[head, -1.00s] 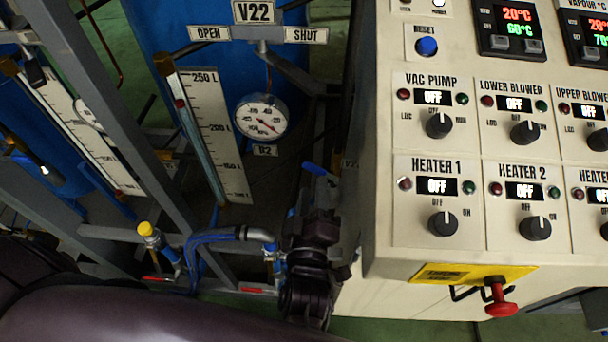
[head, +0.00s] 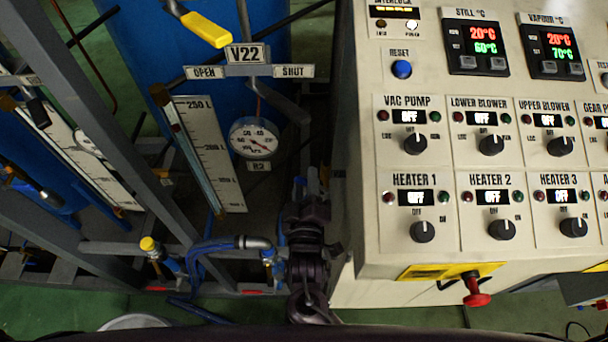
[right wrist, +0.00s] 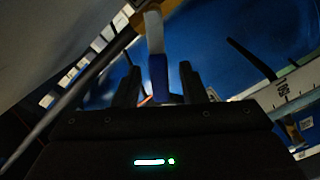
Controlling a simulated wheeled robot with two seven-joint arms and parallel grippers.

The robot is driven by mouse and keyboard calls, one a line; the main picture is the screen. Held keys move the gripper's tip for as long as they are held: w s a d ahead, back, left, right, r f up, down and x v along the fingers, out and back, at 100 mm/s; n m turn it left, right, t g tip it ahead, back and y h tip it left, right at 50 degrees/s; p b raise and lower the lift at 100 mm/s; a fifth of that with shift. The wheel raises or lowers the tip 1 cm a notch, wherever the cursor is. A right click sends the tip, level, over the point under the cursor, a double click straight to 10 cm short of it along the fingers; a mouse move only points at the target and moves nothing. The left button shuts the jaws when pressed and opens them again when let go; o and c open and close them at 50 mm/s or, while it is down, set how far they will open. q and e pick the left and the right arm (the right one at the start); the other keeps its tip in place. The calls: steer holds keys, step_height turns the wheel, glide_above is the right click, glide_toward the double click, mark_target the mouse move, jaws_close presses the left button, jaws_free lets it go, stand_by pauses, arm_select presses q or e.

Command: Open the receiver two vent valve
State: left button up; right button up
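The V22 sign (head: 247,55) hangs in front of a blue tank, with an OPEN plate (head: 205,72) on its left and a SHUT plate (head: 294,71) on its right. A yellow lever handle (head: 207,30) slants down to the right just above the OPEN plate. My right gripper (head: 307,200) is low between the gauge and the cabinet, well below the sign. In the right wrist view its two fingers (right wrist: 160,88) stand apart, with a blue-gripped metal lever (right wrist: 157,65) showing in the gap. Contact with that lever is unclear. My left gripper is out of view.
A cream control cabinet (head: 362,225) fills the right side, close to my right gripper, with a red knob (head: 476,292) at its lower edge. A round gauge (head: 254,138) hangs under V22. Grey frame bars and pipes with a yellow-capped valve (head: 149,244) stand left.

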steer(key=shift+w, duration=0.45)
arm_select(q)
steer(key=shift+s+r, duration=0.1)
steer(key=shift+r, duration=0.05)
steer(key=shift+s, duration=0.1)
arm_select(e)
steer(key=shift+c, duration=0.5)
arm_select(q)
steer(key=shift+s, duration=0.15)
arm_select(e)
jaws_close()
steer(key=m, duration=0.1)
steer(key=d+r+m, duration=0.1)
steer(key=shift+m+p, duration=0.3)
steer(key=shift+p, duration=0.1)
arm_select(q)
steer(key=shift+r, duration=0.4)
arm_select(e)
steer(key=m, duration=0.1)
steer(key=d+r+m, duration=0.1)
steer(key=m, duration=0.1)
steer(key=shift+d, duration=0.1)
